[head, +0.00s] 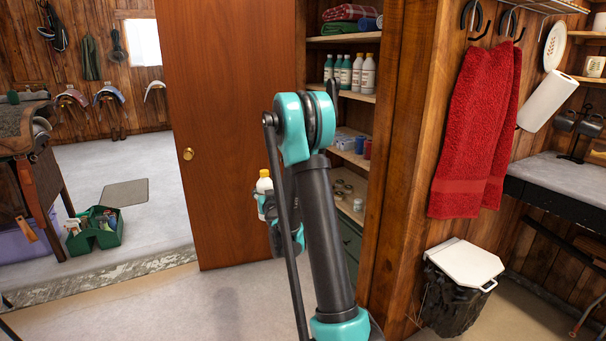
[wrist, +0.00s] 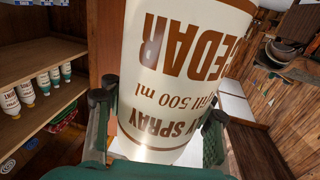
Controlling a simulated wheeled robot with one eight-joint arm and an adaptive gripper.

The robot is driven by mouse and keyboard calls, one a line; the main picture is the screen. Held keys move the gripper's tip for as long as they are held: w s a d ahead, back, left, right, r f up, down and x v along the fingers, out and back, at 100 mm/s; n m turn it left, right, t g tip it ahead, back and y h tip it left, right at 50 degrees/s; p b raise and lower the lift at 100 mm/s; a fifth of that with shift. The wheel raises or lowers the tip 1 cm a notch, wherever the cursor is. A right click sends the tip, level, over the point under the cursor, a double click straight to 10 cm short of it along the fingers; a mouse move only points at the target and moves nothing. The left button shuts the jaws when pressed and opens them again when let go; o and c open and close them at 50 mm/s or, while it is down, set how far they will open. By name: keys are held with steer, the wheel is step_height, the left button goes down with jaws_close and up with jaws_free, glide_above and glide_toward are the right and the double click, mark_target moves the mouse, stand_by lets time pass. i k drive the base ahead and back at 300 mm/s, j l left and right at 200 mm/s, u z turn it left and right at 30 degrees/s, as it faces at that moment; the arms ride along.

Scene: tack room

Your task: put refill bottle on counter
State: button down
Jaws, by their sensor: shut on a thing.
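The refill bottle (head: 264,184), white with a yellow cap, is held upright in front of the wooden door in the head view. In the wrist view the bottle (wrist: 180,75) fills the middle, its brown "CEDAR", "SPRAY" and "refill 500 ml" lettering upside down. My gripper (wrist: 158,115) is shut on it, one finger on each side. In the head view my gripper (head: 272,210) is partly hidden behind my arm. The counter (head: 565,178), a grey top on a dark frame, stands at the right, well apart from the bottle.
Open shelves (head: 345,98) with several similar bottles stand behind my arm. A wooden post, a red towel (head: 472,135) and a white-lidded bin (head: 465,265) lie between my arm and the counter. A mug rack (head: 580,130) stands on the counter; its front looks clear.

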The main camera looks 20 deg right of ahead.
mark_target(556, 173)
steer(key=k+l, duration=0.15)
steer(key=l, duration=0.15)
steer(key=k+l+z, duration=0.1)
steer(key=l, duration=0.25)
steer(key=k+l, duration=0.2)
steer(key=l, duration=0.15)
steer(key=k+l+z, duration=0.1)
steer(key=l, duration=0.2)
steer(key=k+l, duration=0.2)
steer(key=l, duration=0.15)
steer(key=k+l+z, duration=0.1)
steer(key=l, duration=0.25)
